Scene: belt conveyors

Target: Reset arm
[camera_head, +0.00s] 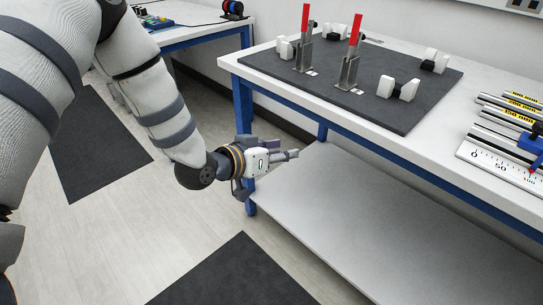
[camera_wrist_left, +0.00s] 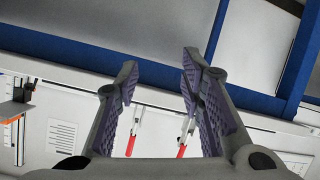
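My left gripper (camera_head: 288,156) reaches in from the left in the head view, low beside the workbench. It appears in front of the bench's blue leg, below the height of the white top (camera_head: 500,155). In the left wrist view its two fingers (camera_wrist_left: 159,70) stand apart with nothing between the tips. Parts of two red-handled clamps (camera_wrist_left: 182,150) show beyond and between the fingers there. My right gripper is in neither view.
The bench carries a dark mat (camera_head: 320,80) with two red-handled toggle clamps (camera_head: 350,55) and white blocks. Rulers (camera_head: 505,165) lie at its right. A lower shelf (camera_head: 370,220) is empty. Another table (camera_head: 190,25) stands behind. Dark floor mats (camera_head: 235,275) lie on open floor.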

